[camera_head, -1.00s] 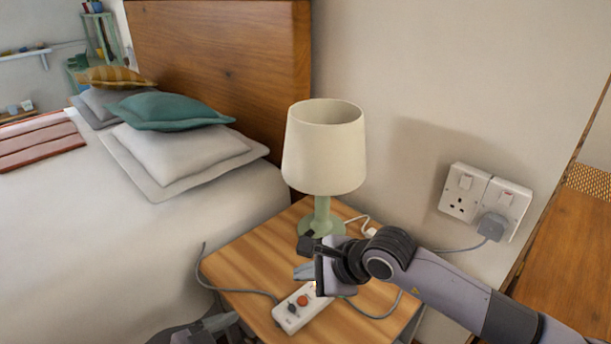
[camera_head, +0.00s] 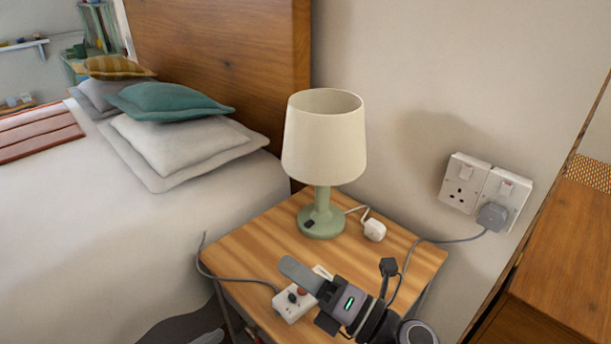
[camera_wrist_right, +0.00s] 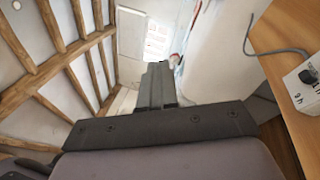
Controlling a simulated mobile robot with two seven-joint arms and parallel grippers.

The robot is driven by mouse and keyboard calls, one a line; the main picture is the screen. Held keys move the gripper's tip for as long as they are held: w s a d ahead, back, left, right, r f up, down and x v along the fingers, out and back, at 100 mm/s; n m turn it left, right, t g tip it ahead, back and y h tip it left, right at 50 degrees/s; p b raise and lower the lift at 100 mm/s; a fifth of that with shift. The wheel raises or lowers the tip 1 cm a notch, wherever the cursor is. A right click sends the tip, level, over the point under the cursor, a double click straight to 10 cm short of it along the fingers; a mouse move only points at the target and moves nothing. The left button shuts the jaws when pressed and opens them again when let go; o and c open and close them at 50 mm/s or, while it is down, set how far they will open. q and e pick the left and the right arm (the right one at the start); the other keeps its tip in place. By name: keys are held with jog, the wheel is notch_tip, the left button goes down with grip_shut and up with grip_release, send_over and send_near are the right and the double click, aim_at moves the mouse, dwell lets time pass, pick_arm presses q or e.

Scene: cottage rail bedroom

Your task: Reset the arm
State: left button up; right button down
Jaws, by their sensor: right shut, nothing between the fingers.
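My right gripper (camera_head: 298,272) is over the front of the wooden nightstand, its grey fingers pointing left and up in the head view. It is shut and empty. In the right wrist view its fingers (camera_wrist_right: 158,85) are together, with the ceiling and part of the room beyond. The gripper hides part of the white power strip (camera_head: 291,305); I cannot tell whether they touch. The strip's end also shows at the right of the wrist view (camera_wrist_right: 304,88).
The nightstand (camera_head: 262,250) carries a green lamp with a cream shade (camera_head: 324,138) and a white plug (camera_head: 374,230). A wall socket (camera_head: 465,184) holds a grey plug (camera_head: 491,216) with a cable. The bed (camera_head: 90,240) is at left. A wooden cabinet (camera_head: 570,265) stands at right.

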jog(key=d+f+m+t+h, duration=0.35)
jog(key=d+m+h, duration=0.2)
jog(key=m, duration=0.45)
jog(key=d+f+m+t+h, duration=0.2)
jog(key=d+f+m+h, duration=0.4)
jog(key=m, duration=0.4)
pick_arm(q)
jog(key=s+a+f+n+y, duration=0.4)
jog(key=s+a+f+y, duration=0.1)
jog(key=s+a+f, duration=0.15)
pick_arm(e)
jog(key=s+d+f+m+g+h, duration=0.3)
jog(key=s+d+f+m+g, duration=0.5)
jog(key=s+f+m, duration=0.5)
pick_arm(q)
notch_tip(320, 180, up, 14)
jog(key=p, duration=1.5)
jog(key=shift+s+a+f+y+p, duration=0.2)
jog(key=shift+s+a+y+p, duration=0.05)
jog(key=shift+a+y+p, duration=0.1)
pick_arm(e)
notch_tip(320, 180, up, 14)
jog(key=d+n+t, duration=0.1)
jog(key=d+t, duration=0.1)
jog(key=shift+f, duration=0.15)
